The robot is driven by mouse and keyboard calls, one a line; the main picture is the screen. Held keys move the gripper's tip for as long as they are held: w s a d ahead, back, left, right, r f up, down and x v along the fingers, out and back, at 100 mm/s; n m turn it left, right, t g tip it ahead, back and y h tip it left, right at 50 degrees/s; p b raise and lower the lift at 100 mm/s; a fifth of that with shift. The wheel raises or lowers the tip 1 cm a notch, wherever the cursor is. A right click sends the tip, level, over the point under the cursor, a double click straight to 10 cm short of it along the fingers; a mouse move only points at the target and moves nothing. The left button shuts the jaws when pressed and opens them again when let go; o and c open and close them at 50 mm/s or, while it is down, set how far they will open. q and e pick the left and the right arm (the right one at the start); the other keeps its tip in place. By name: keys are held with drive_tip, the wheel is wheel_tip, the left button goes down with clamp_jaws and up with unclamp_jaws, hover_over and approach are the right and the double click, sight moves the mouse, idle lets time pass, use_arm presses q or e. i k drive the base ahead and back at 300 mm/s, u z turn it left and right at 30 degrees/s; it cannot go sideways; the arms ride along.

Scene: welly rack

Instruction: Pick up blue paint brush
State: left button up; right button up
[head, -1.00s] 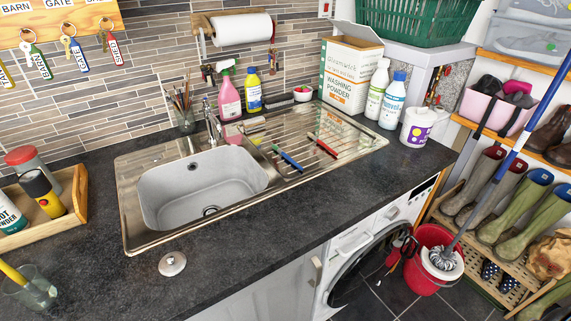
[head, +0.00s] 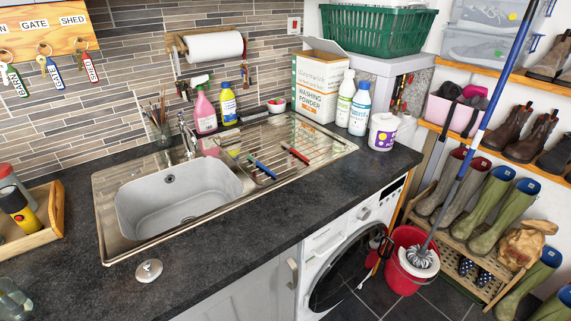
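A blue paint brush (head: 262,168) lies on the ribbed metal drainer of the sink (head: 322,148), just right of the basin. A red brush (head: 295,155) lies on the same drainer, to the right of the blue one and apart from it. Neither of my grippers shows in the head view.
A grey basin (head: 180,200) and tap (head: 188,137) are left of the brushes. Bottles, including a pink one (head: 205,112), and a washing powder box (head: 318,88) stand behind. A sink plug (head: 149,270) lies on the dark worktop (head: 225,262). A mop (head: 455,170) leans at right.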

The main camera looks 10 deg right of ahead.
sight(252, 158)
drive_tip(key=i, duration=0.5)
drive_tip(key=u, duration=3.6)
drive_tip(key=k, duration=0.15)
drive_tip(key=z, duration=0.1)
